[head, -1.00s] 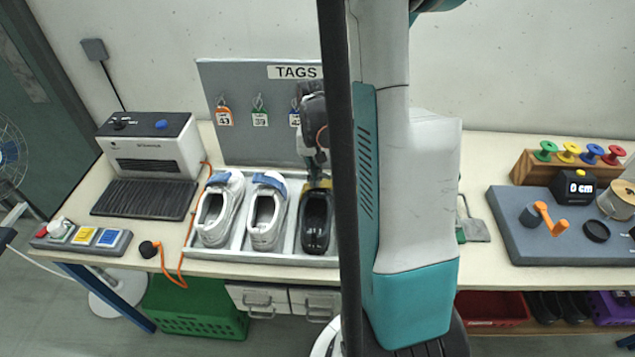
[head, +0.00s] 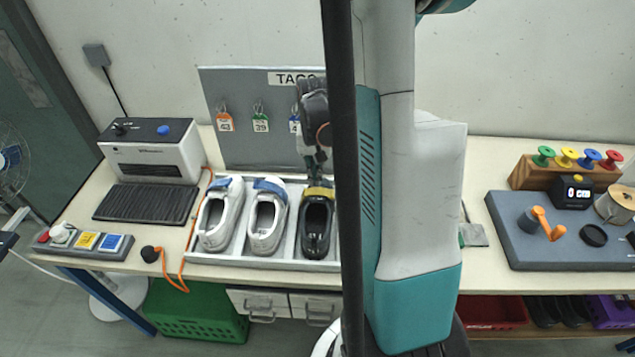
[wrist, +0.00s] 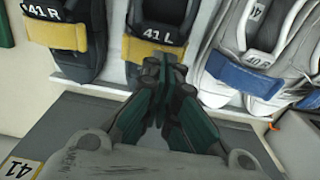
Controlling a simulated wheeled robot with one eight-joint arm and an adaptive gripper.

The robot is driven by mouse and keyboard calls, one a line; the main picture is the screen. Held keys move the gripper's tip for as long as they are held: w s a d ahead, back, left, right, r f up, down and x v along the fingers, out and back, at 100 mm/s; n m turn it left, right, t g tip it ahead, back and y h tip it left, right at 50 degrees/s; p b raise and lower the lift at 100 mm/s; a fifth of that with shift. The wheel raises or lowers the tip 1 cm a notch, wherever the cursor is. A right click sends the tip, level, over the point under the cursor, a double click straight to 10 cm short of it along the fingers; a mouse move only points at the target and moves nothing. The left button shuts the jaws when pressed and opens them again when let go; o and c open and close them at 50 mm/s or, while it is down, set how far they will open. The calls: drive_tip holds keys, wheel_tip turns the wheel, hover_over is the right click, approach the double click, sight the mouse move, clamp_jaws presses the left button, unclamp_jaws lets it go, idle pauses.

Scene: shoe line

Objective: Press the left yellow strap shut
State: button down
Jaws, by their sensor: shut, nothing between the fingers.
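The left black shoe (head: 317,238), marked 41 L in the wrist view (wrist: 165,15), sits in the tray beside the white shoes. Its yellow strap (head: 320,194) lies across the shoe; in the wrist view the strap (wrist: 136,50) runs across below the 41 L label. My gripper (head: 316,181) is shut and empty, pointing down at this strap. In the wrist view its fingertips (wrist: 163,64) overlap the strap's middle and hide part of it. I cannot tell whether they touch it. The right black shoe, marked 41 R, and its yellow strap (wrist: 55,35) show beside it.
Two white shoes (head: 220,222) with blue straps stand left in the grey tray (head: 286,256). The tag board (head: 240,95) rises close behind. A printer-like machine (head: 150,150) and a button panel (head: 85,242) are at the left. My arm hides the tray's right part.

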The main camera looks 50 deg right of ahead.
wheel_tip(320, 180, up, 6)
drive_tip(key=p, duration=0.3)
drive_tip(key=shift+f, duration=0.1)
idle(0.5)
